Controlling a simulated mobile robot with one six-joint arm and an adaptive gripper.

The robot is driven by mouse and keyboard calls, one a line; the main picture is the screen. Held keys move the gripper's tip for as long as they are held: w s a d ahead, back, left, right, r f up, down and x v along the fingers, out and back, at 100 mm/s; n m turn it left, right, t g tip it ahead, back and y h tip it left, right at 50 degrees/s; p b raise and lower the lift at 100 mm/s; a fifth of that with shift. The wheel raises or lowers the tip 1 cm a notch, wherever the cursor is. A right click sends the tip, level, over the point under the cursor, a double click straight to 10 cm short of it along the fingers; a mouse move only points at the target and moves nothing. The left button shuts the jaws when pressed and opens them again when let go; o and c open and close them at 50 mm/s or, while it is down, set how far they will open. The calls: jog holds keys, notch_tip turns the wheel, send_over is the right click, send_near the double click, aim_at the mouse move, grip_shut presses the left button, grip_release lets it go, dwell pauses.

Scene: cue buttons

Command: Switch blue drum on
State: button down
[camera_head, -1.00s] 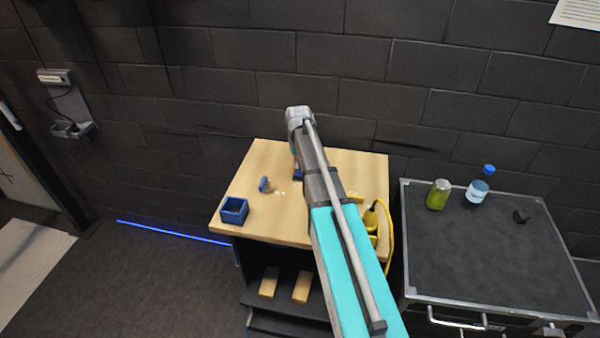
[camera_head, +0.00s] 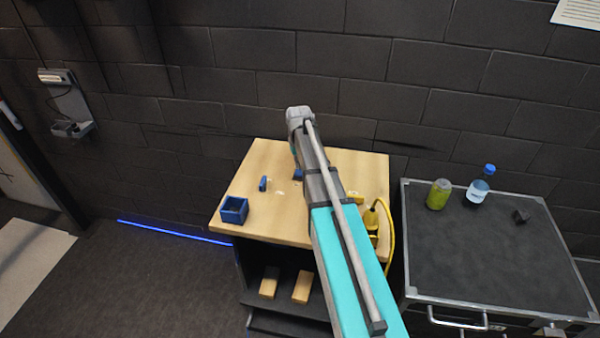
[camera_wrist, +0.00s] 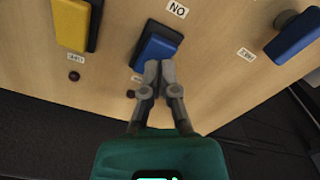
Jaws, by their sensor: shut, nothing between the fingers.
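In the wrist view, a blue block (camera_wrist: 157,47) sits in a dark frame on the wooden panel, below a label reading "NO" (camera_wrist: 177,9) in this picture. My gripper (camera_wrist: 160,67) is shut and empty, its tips at the block's lower edge; I cannot tell if they touch. Another blue piece (camera_wrist: 294,36) with a dark round part beside it is at the upper right. I cannot tell for sure which blue piece is the drum. In the head view, a blue piece (camera_head: 263,184) stands on the wooden top (camera_head: 262,158); my arm hides the gripper.
A yellow piece (camera_wrist: 74,24) in a dark frame is left in the wrist view. In the head view, an open blue box (camera_head: 234,210) is at the front left and a yellow cable (camera_head: 391,235) at right. A green can (camera_head: 438,194) and bottle (camera_head: 478,190) stand on a dark case (camera_head: 465,255).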

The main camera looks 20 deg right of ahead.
aim_at(299, 173)
jog(key=shift+f+b, duration=1.35)
dwell(1.1)
jog(key=shift+r, duration=0.15)
jog(key=shift+r+p, duration=3.4)
jog(key=shift+p, duration=0.2)
jog(key=shift+s, duration=0.1)
jog(key=s+a+f+b, duration=0.1)
jog(key=s+a, duration=0.1)
jog(key=s, duration=0.1)
jog(key=s+a, duration=0.3)
jog(key=s, duration=0.1)
jog(key=s+a+f+b, duration=0.1)
jog(key=s+a, duration=0.2)
jog(key=shift+s+a+f+b, duration=0.2)
jog(key=shift+s+f+b, duration=0.1)
jog(key=shift+b, duration=0.05)
jog(key=shift+n, duration=0.4)
jog(key=s+a, duration=0.2)
jog(key=s, duration=0.2)
jog(key=s+a+f+b, duration=0.1)
jog(key=s+a, duration=0.1)
jog(key=s, duration=0.2)
jog(key=s+a+f+b, duration=0.1)
jog(key=s+a, duration=0.2)
jog(key=s, duration=0.1)
jog(key=shift+f, duration=0.1)
